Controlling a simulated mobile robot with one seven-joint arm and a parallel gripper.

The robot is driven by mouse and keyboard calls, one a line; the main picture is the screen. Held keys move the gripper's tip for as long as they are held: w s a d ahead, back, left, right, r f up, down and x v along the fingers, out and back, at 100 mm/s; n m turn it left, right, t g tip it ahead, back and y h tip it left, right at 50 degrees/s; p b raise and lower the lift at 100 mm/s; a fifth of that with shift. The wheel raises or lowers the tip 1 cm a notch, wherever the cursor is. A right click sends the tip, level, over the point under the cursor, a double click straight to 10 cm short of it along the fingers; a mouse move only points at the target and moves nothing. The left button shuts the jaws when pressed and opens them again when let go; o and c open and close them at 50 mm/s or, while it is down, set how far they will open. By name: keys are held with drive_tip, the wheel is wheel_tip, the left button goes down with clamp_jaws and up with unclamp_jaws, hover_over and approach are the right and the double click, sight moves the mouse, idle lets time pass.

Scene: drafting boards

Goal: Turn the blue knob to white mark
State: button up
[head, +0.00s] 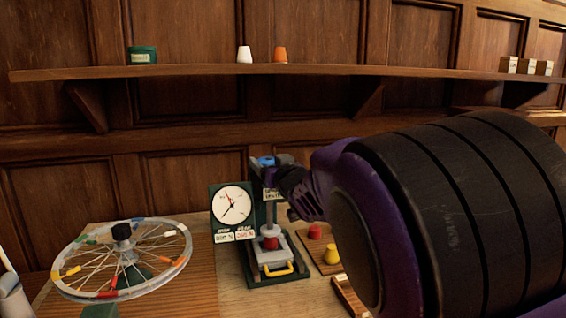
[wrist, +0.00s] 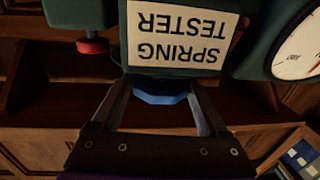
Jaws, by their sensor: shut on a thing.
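The blue knob (head: 265,161) is at the top of the spring tester (head: 270,215) in the head view. My gripper (head: 275,164) reaches it from the right. In the wrist view, which shows the tester's label upside down, my gripper (wrist: 161,90) has its two fingers on either side of the blue knob (wrist: 160,97) and is shut on it. The fingers hide part of the knob. I cannot make out a white mark near the knob in either view.
A dial (head: 234,204) stands left of the tester's column. A spoked wheel (head: 122,258) takes up the table's left side. Red (head: 315,231) and yellow (head: 332,255) knobbed pieces lie to the right. A shelf (head: 200,72) with small cups runs above. My arm hides the right side.

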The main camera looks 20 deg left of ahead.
drive_tip(key=c, duration=0.6)
drive_tip(key=shift+r, duration=0.1)
drive_tip(key=shift+c, duration=0.2)
drive_tip(key=shift+d+r+n+g+y+p, duration=0.1)
drive_tip(key=shift+n+g+y+p, duration=0.25)
drive_tip(key=shift+p, duration=0.2)
drive_tip(key=shift+w+y+p, duration=0.1)
drive_tip(key=shift+y+p, duration=0.15)
drive_tip(key=shift+p, duration=0.1)
drive_tip(key=n+g+y+p, duration=0.2)
drive_tip(key=n+g+p, duration=0.1)
drive_tip(key=p, duration=0.1)
drive_tip(key=shift+r+y, duration=0.15)
drive_tip(key=shift+y, duration=0.25)
drive_tip(key=n+g+y+p, duration=0.1)
drive_tip(key=n+g+p, duration=0.1)
drive_tip(key=g+p, duration=0.1)
drive_tip(key=shift+y, duration=0.3)
drive_tip(key=shift+f+n+g+y+p, duration=0.25)
drive_tip(key=shift+n+g+y+p, duration=0.25)
drive_tip(key=shift+n+g+p, duration=0.95)
drive_tip(key=shift+g, duration=0.4)
